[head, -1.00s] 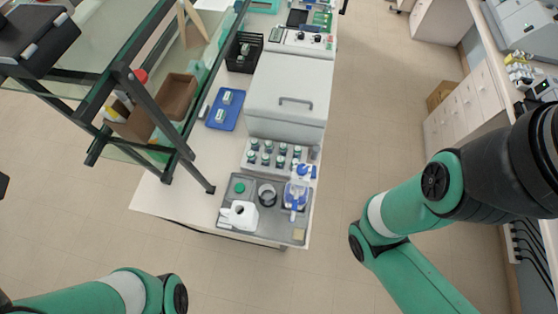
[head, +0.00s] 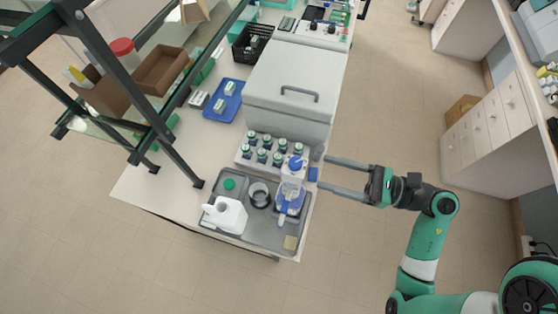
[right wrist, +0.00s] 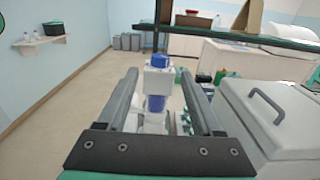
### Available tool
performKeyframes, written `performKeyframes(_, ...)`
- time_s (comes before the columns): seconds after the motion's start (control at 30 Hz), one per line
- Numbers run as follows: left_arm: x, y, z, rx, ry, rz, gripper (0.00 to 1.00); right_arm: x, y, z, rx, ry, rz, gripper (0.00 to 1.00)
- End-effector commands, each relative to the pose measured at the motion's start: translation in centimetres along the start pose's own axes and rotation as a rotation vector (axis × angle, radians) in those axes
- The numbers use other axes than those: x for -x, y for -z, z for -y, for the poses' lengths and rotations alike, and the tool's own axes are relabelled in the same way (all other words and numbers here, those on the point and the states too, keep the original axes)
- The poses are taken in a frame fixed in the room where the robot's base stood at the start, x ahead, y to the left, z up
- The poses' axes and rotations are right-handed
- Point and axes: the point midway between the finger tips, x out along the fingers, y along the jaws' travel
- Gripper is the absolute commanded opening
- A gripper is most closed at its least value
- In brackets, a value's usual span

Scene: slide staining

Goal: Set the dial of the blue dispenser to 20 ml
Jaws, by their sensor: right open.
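The blue dispenser (head: 290,188) stands on the grey tray at the near end of the bench, with a blue top, a pale body and blue lower parts. A small blue piece (head: 313,174) shows at its right side. My right gripper (head: 322,173) is open, its two long fingers reaching in from the right toward the dispenser, with the tips close to the blue piece. In the right wrist view the dispenser (right wrist: 158,78) appears between the two open fingers. I cannot read the dial or its markings. My left gripper is not in view.
The grey tray (head: 267,235) also holds a white bottle (head: 226,214), a dark round container (head: 259,195) and a green cap (head: 229,184). A rack of several small bottles (head: 244,160) stands behind it, before a white lidded machine (head: 288,90). A shelf frame (head: 125,85) stands left.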

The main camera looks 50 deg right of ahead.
Motion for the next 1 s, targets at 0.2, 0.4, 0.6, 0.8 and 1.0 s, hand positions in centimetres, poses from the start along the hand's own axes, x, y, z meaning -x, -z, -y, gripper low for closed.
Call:
performKeyframes(0.2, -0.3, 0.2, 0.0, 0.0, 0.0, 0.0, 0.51, -1.0, -0.2, 0.0, 0.0, -0.006, 0.001, 0.68)
performKeyframes(0.4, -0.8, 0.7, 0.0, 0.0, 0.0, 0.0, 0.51, -4.3, -0.4, -0.2, 0.002, -0.011, 0.002, 0.68)
performKeyframes(0.6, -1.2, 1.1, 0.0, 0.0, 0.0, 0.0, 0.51, -8.3, -0.4, -0.2, 0.003, -0.011, 0.002, 0.68)
performKeyframes(0.8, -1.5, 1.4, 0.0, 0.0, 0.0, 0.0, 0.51, -11.1, -0.3, -0.1, 0.002, -0.006, 0.001, 0.68)
performKeyframes(1.0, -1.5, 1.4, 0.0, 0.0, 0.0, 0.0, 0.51, -11.7, -0.2, 0.0, 0.002, -0.003, 0.002, 0.68)
